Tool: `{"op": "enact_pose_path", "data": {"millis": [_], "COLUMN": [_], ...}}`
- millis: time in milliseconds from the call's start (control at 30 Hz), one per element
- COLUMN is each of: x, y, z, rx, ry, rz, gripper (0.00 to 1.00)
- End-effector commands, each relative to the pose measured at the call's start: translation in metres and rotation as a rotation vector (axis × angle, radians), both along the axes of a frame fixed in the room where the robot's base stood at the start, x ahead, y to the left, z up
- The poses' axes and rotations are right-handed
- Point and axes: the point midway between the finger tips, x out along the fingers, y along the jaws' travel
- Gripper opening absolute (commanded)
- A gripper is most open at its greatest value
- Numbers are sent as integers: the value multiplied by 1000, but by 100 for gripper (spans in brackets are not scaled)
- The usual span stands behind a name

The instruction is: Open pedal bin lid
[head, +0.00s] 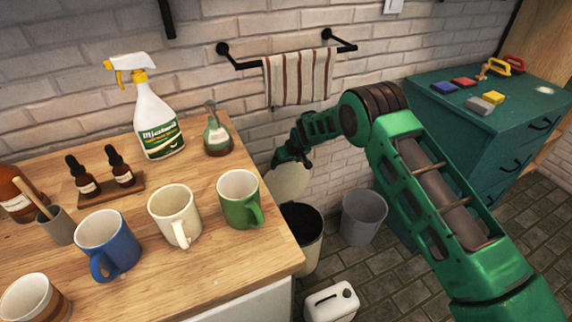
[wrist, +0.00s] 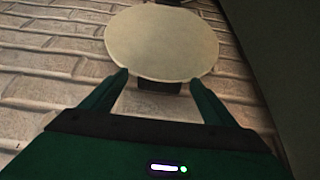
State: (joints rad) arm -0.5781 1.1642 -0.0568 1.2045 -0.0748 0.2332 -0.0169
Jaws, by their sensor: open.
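The pedal bin (head: 306,240) is a cream bin with a dark inside, on the floor beside the counter's right end. Its round cream lid (head: 287,184) stands raised above the bin's back, so the mouth is uncovered. The counter hides part of the bin. My gripper (head: 281,160) is at the lid's upper edge in the head view. In the wrist view the lid (wrist: 162,40) lies ahead of my gripper (wrist: 158,80), whose two fingers are apart with nothing held between them. I cannot tell whether a finger touches the lid. The pedal is not visible.
A grey bucket (head: 364,217) and a white canister (head: 331,302) stand close to the bin. The wooden counter (head: 215,275) at left bears mugs and bottles. A towel (head: 299,78) hangs on the wall rail behind. A teal cabinet (head: 455,125) stands at right.

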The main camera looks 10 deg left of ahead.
Motion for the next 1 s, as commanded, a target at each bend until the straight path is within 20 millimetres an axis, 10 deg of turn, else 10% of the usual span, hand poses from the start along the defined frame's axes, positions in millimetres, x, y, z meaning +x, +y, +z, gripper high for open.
{"op": "enact_pose_path", "data": {"millis": [600,1000], "x": [-37,-43], "y": [-27,-31], "z": [77,89], "rx": [0,-1], "ry": [2,3], "rz": [1,1], "gripper": [80,80]}}
